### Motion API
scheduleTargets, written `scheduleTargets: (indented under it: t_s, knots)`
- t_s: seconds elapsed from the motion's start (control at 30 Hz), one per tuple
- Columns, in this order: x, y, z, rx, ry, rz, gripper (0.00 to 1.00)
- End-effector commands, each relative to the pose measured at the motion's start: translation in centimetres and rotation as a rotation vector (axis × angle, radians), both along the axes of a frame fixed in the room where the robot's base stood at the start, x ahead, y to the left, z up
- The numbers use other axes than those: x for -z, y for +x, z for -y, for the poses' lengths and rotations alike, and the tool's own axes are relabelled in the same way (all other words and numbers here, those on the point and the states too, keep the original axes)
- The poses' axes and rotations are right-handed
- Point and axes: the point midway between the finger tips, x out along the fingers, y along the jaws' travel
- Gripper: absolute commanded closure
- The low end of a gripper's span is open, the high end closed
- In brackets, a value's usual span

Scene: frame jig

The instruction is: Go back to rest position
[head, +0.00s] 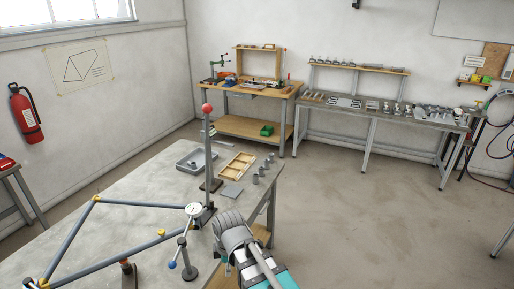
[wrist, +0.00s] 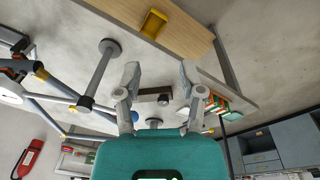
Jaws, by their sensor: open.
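My gripper (wrist: 160,88) shows in the wrist view with its two grey fingers spread apart. Nothing is held between them; a small dark block with a round hole appears beyond the gap. In the head view my arm comes in at the bottom, by the right edge of the grey worktable (head: 130,200); the fingertips are not clear there. A frame of blue-grey tubes (head: 68,240) with yellow joints lies on the table to the left. A dial gauge (head: 194,210) on a stand is close to the left of my arm.
A tall post with a red ball (head: 207,108) stands on the table, near a grey tray (head: 196,160) and a wooden tray (head: 237,165). Several small grey cylinders stand at the right edge. Workbenches line the back wall. The floor (head: 360,210) to the right is clear.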

Motion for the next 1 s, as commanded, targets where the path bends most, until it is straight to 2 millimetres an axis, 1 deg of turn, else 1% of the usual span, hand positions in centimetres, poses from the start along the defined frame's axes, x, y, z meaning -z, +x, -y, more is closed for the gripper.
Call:
scheduleTargets:
  t_s: [0.03,0.33,0.5,0.7,0.8,0.9,1.0]
  knots:
    - [0.8,0.3,1.6,0.088,-0.002,-0.008,0.49]
    - [3.0,1.8,9.8,0.634,-0.013,-0.050,0.49]
    - [4.3,2.0,14.4,0.943,-0.018,-0.070,0.49]
    - [5.7,1.7,19.7,1.308,-0.023,-0.090,0.49]
    - [6.3,1.4,22.1,1.476,-0.025,-0.097,0.49]
    - [6.8,1.1,24.0,1.613,-0.028,-0.102,0.49]
    - [7.1,0.8,25.3,1.709,-0.030,-0.106,0.49]
